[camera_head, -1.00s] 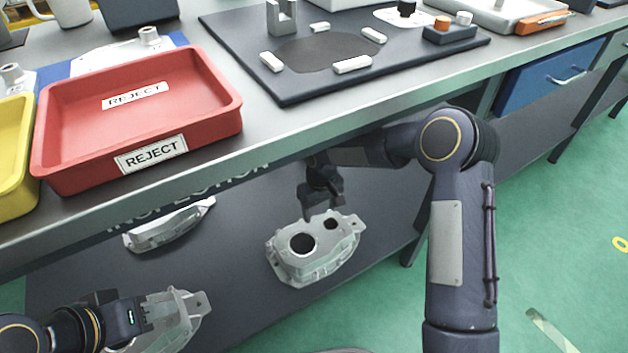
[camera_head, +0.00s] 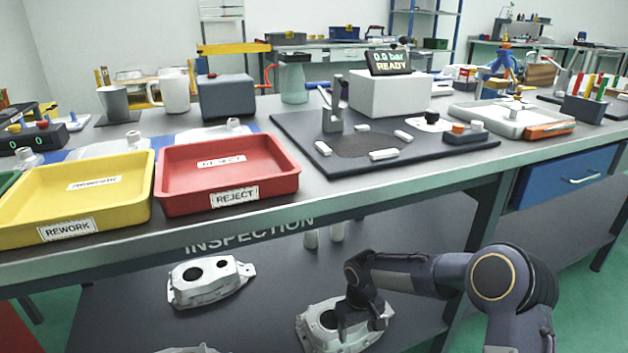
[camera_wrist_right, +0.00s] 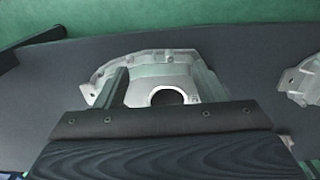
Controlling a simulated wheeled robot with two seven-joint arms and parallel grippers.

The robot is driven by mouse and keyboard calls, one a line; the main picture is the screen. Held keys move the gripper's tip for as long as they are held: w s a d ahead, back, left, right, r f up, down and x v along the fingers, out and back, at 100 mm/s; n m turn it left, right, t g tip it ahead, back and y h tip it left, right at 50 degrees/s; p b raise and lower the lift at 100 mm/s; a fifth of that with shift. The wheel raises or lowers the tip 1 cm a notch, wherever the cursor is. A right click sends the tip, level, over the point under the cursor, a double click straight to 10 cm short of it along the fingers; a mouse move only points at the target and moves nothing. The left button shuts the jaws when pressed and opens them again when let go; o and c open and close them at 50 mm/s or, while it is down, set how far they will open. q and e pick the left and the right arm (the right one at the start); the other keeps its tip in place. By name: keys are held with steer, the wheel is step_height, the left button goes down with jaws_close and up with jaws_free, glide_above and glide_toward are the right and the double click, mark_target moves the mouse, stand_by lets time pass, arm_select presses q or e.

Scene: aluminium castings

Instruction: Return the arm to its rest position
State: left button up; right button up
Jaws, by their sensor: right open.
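My right arm comes in from the lower right in the head view, its gripper (camera_head: 358,312) pointing down over a silvery aluminium casting (camera_head: 318,328) on the lower shelf. The gripper hides part of that casting. In the right wrist view the two fingers (camera_wrist_right: 163,82) are spread apart, with the same casting (camera_wrist_right: 150,68) and its dark round bore beyond and between them. The fingers hold nothing; I cannot tell how far they are above the casting. My left gripper is not in view.
A second casting (camera_head: 208,283) lies to the left on the shelf (camera_head: 130,310); a third barely shows at the bottom edge. The bench top above carries a red REJECT tray (camera_head: 285,180), a yellow REWORK tray (camera_head: 140,215) and a dark fixture plate (camera_head: 300,140). The bench edge overhangs the shelf.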

steer(key=s+d+r+m+t+y, duration=0.1)
steer(key=s+d+r, duration=0.4)
steer(key=s+r, duration=0.3)
steer(key=s+d+r+m+t, duration=0.1)
steer(key=s+d+r+m, duration=0.1)
steer(key=s+d+r, duration=0.6)
steer(key=s+a+r+m+t+y, duration=0.1)
steer(key=s+a+r+m+t, duration=0.1)
steer(key=s, duration=0.6)
steer(key=s+a+r+m+t+y, duration=0.1)
steer(key=s+r+t+y, duration=0.1)
steer(key=s, duration=0.5)
arm_select(q)
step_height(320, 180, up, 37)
steer(key=p, duration=3.7)
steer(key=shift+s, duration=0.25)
arm_select(e)
step_height(320, 180, up, 37)
steer(key=shift+s, duration=0.35)
steer(key=shift+a, duration=0.1)
